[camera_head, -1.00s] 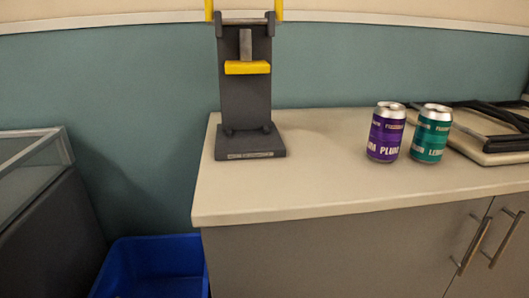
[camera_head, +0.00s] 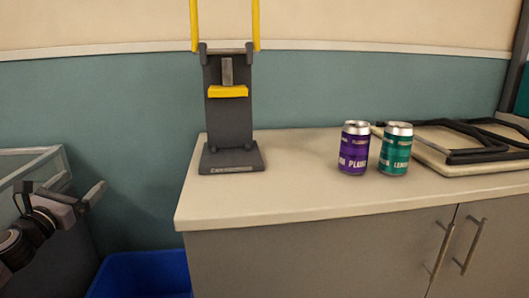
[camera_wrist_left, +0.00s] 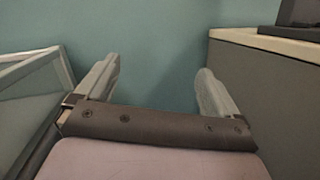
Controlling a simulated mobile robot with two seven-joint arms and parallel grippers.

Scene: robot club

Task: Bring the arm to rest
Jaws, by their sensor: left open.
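My left gripper (camera_head: 62,196) shows at the lower left of the head view, in front of the glass-topped case and left of the counter. In the left wrist view its two fingers (camera_wrist_left: 155,90) stand wide apart with nothing between them, facing the teal wall. My right gripper is in neither view.
A cream counter (camera_head: 300,200) holds a can crusher (camera_head: 228,115) with yellow handles, a purple can (camera_head: 354,150), a green can (camera_head: 395,152) and a black-framed item (camera_head: 465,140). A blue bin (camera_head: 142,275) stands below the counter's left end. A glass-topped case (camera_head: 40,170) is at left.

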